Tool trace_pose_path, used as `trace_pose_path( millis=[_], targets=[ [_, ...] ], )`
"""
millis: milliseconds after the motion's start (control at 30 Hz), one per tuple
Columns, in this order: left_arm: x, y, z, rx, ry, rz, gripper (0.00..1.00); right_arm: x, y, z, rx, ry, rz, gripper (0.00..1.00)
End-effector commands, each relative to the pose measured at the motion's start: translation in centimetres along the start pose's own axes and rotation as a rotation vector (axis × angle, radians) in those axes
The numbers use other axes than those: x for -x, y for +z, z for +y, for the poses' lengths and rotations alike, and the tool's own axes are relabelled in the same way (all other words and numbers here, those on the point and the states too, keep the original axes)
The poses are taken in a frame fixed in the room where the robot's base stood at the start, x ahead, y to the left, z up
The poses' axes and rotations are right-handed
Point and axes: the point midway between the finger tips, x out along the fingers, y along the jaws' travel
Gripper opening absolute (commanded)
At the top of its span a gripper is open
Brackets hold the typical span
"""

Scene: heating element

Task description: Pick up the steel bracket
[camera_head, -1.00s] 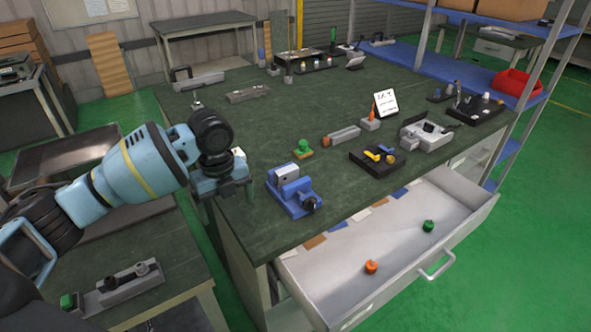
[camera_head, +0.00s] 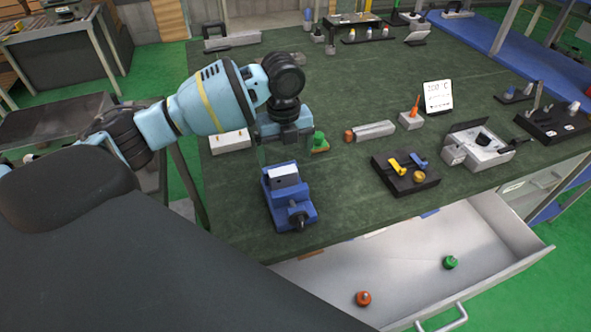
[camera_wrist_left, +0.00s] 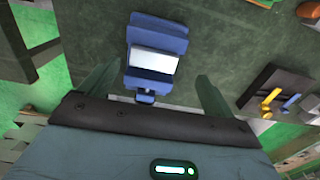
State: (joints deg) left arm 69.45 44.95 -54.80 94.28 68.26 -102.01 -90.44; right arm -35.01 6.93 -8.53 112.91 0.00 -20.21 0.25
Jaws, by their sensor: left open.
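A pale silver metal block, which looks like the steel bracket (camera_head: 284,175), sits in the blue vise (camera_head: 277,211) near the front edge of the workbench. It also shows in the left wrist view (camera_wrist_left: 155,62), lying across the blue vise (camera_wrist_left: 158,32). My left gripper (camera_head: 286,150) is open and empty, above and just behind the vise. In the left wrist view its two fingers (camera_wrist_left: 158,76) stand apart, one on each side of the vise in the picture. My right gripper is not in view.
The workbench (camera_head: 350,170) holds a green knob (camera_head: 319,140), a grey bar (camera_head: 375,131), a black tray with yellow and blue parts (camera_head: 405,186) and a grey case (camera_head: 478,148). An open drawer (camera_head: 410,255) sticks out below the front edge, holding an orange and a green knob.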

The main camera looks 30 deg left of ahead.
Motion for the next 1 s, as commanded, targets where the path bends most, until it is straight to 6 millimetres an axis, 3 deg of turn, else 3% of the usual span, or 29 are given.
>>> trace_pose_path(
  millis=[600,1000],
  targets=[
    [-3.0,0.0,0.1,0.001,0.001,0.0,0.89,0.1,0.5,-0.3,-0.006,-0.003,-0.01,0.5],
    [-7.6,-0.2,0.5,0.0,0.001,0.0,0.89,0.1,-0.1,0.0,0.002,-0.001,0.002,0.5]
  ],
)
